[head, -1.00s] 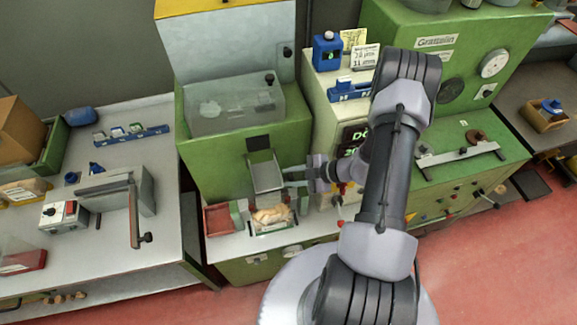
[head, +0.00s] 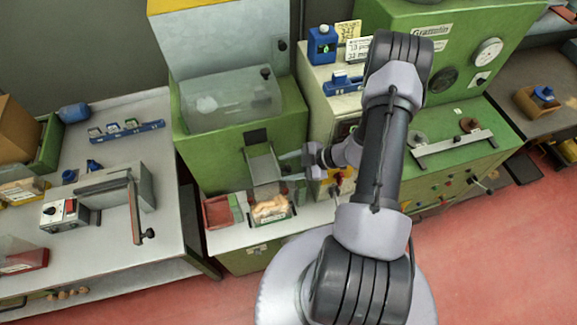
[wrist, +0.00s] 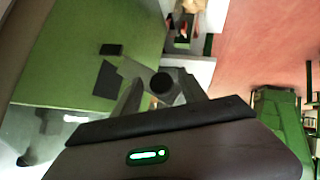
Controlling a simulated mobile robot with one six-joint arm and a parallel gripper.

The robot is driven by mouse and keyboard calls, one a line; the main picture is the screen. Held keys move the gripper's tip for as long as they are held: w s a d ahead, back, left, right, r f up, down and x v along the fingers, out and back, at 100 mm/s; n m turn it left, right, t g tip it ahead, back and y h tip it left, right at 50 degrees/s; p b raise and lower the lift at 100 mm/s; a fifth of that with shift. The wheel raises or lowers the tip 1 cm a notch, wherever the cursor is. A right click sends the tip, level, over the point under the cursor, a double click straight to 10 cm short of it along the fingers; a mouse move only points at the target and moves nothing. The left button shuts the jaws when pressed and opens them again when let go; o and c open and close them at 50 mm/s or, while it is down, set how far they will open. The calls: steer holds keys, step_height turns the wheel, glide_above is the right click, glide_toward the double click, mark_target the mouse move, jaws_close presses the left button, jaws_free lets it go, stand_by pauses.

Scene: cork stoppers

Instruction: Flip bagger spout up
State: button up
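The bagger is a green machine (head: 188,149) with a clear hopper on top. Its spout (head: 263,165) is a grey metal chute sloping down and forward from the front. Below the spout's lower end lies a bag of tan stoppers (head: 270,208). My gripper (head: 291,167) is just right of the spout, fingers pointing at it, apart and open. In the wrist view, a dark round knob (wrist: 161,83) shows between the spread fingers of my gripper (wrist: 162,84), with grey metal around it. I cannot tell whether the fingers touch it.
A red bin (head: 217,212) stands left of the bag. A cream cabinet with a blue device (head: 322,45) stands right of the bagger. The left bench holds a grey sealer (head: 118,185) with a lever. Red floor (head: 480,245) is clear at the right.

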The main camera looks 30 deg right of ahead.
step_height(320, 180, up, 4)
steer(key=shift+w+f, duration=0.1)
steer(key=s+a, duration=0.2)
steer(key=s, duration=0.5)
steer(key=s+a+r, duration=0.1)
steer(key=s+a, duration=0.2)
steer(key=s, duration=0.5)
steer(key=shift+s+b, duration=0.2)
steer(key=shift+b, duration=0.25)
steer(key=shift+r, duration=0.1)
